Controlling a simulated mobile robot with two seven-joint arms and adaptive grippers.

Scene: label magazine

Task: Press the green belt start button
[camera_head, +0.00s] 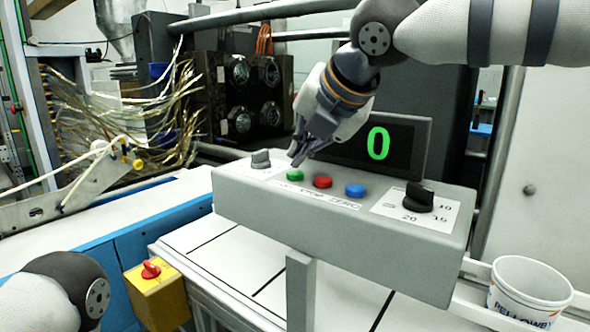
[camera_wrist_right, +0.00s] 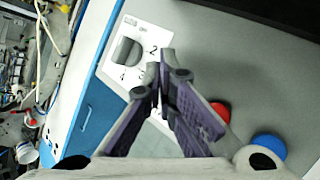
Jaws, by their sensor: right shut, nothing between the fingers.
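The green button (camera_head: 295,175) is on the sloped top of the grey control box (camera_head: 350,240), left of the red button (camera_head: 322,182) and the blue button (camera_head: 355,190). My right gripper (camera_head: 296,160) is shut and empty, its fingertips pointing down close above the green button. I cannot tell whether they touch it. In the right wrist view the gripper (camera_wrist_right: 167,62) hides the green button, while the red button (camera_wrist_right: 221,112) and blue button (camera_wrist_right: 268,147) show. My left gripper is not in view; only part of my left arm shows at the lower left.
A display (camera_head: 378,146) reading a green 0 stands behind the buttons. A yellow box with a red switch (camera_head: 151,270) is at lower left. A white bucket (camera_head: 528,290) stands at right.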

